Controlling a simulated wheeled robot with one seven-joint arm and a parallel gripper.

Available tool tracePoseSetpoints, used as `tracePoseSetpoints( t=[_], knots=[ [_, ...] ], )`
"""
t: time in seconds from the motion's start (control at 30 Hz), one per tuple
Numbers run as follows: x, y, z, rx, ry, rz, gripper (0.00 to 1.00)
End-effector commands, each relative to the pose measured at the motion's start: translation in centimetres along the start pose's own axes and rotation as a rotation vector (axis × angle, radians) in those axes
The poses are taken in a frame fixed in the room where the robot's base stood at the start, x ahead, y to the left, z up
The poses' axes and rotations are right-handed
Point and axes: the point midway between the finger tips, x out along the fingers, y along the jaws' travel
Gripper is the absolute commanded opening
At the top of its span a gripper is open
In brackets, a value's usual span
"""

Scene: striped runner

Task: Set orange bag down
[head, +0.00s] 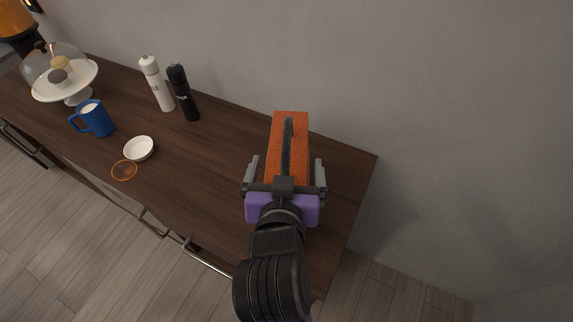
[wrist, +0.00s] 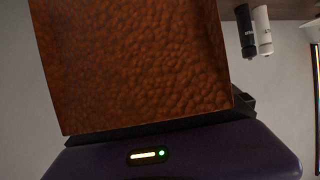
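The orange bag (head: 275,150) is a boxy, textured block with a dark strip along its top, at the right end of the dark wood counter (head: 215,150). In the wrist view the bag (wrist: 140,65) fills much of the picture, close to my gripper's purple body. My gripper (head: 285,172) is at the bag's near end. Its two grey fingers stand wide apart, one on each side of the bag, with narrow gaps showing, so it looks open. The bag's underside is hidden, so I cannot tell whether it touches the counter.
White (head: 157,84) and black (head: 183,94) shakers stand at the back. A blue mug (head: 94,118), white bowl (head: 139,148), orange ring (head: 124,170) and domed cake stand (head: 65,84) are on the left. The counter between bowl and bag is clear. The wall is close behind.

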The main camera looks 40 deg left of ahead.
Motion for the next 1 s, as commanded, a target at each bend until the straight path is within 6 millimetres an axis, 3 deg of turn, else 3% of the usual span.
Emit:
tracePoseSetpoints(
  t=[0.37, 0.8, 1.0],
  knots=[
    [-0.7, 0.0, -0.2, -0.001, 0.001, -0.001, 1.00],
    [-9.0, 0.0, -0.2, 0.001, 0.002, -0.001, 1.00],
    [-11.4, 0.0, -0.3, 0.000, 0.001, 0.000, 1.00]
  ],
)
